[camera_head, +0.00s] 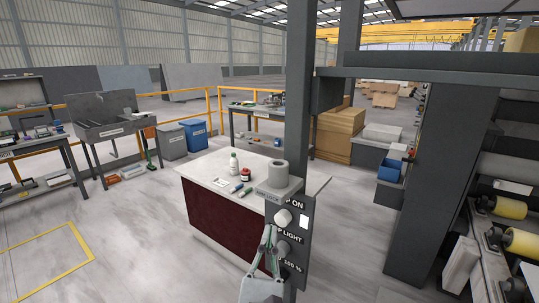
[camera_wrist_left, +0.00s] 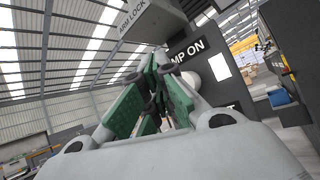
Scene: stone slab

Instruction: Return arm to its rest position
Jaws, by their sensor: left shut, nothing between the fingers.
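My left gripper (camera_head: 268,236) is in front of a grey control panel (camera_head: 296,272) on a dark post. Its green-padded fingers are shut with nothing between them. They point up just left of the panel's lower knobs; whether they touch the panel I cannot tell. The panel carries a round white knob (camera_head: 283,217), a small lit white square (camera_head: 304,220) and the words "ON", "LIGHT" and "100 %". In the left wrist view the closed fingers (camera_wrist_left: 155,85) stand before the panel with "MP ON" (camera_wrist_left: 188,50). My right gripper is not in view.
A dark column (camera_head: 425,170) and rollers (camera_head: 505,208) stand at the right. The floor at left (camera_head: 120,235) is clear.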

